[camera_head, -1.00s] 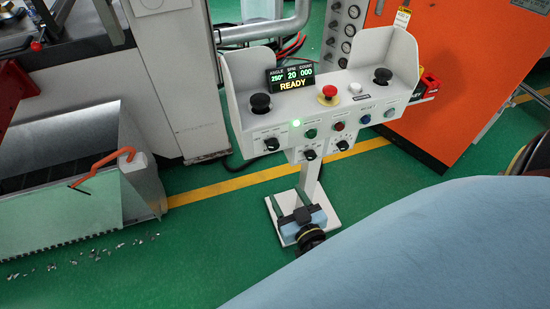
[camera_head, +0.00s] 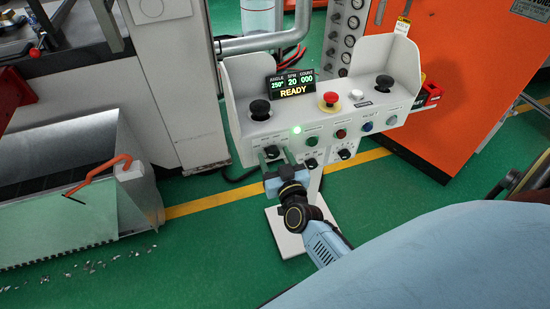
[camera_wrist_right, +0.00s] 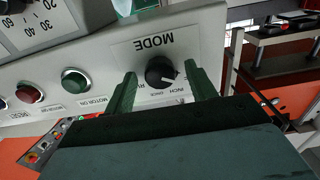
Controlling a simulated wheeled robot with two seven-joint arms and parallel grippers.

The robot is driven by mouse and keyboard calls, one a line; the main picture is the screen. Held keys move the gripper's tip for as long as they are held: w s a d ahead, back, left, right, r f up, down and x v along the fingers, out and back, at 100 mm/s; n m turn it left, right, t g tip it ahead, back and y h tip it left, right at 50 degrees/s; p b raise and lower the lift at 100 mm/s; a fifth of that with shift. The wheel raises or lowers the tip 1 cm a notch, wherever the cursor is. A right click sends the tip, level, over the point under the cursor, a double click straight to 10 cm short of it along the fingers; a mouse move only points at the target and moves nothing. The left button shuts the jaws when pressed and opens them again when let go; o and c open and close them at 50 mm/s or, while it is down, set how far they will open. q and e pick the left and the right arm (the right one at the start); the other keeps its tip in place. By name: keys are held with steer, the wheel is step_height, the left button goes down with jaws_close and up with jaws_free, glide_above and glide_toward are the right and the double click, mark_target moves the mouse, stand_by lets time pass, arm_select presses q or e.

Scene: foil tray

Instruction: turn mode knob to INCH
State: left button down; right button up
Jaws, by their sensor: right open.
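The mode knob (camera_wrist_right: 160,71) is a round black knob under an upside-down MODE label in the right wrist view. A pale mark on it points to the lower right; the small position labels around it are partly hidden and hard to read. In the head view the mode knob (camera_head: 271,152) is at the panel's lower left. My right gripper (camera_head: 275,164) is open in front of it. In the wrist view its green fingers (camera_wrist_right: 163,80) stand on either side of the knob, with gaps showing; contact is not visible. My left gripper is not in view.
The control panel carries a lit READY display (camera_head: 290,83), a red emergency button (camera_head: 330,100), two black palm buttons and several coloured buttons. An orange cabinet (camera_head: 455,95) stands at the right.

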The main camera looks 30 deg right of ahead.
steer(key=shift+w+d, duration=0.1)
steer(key=shift+w, duration=0.15)
steer(key=c, duration=1)
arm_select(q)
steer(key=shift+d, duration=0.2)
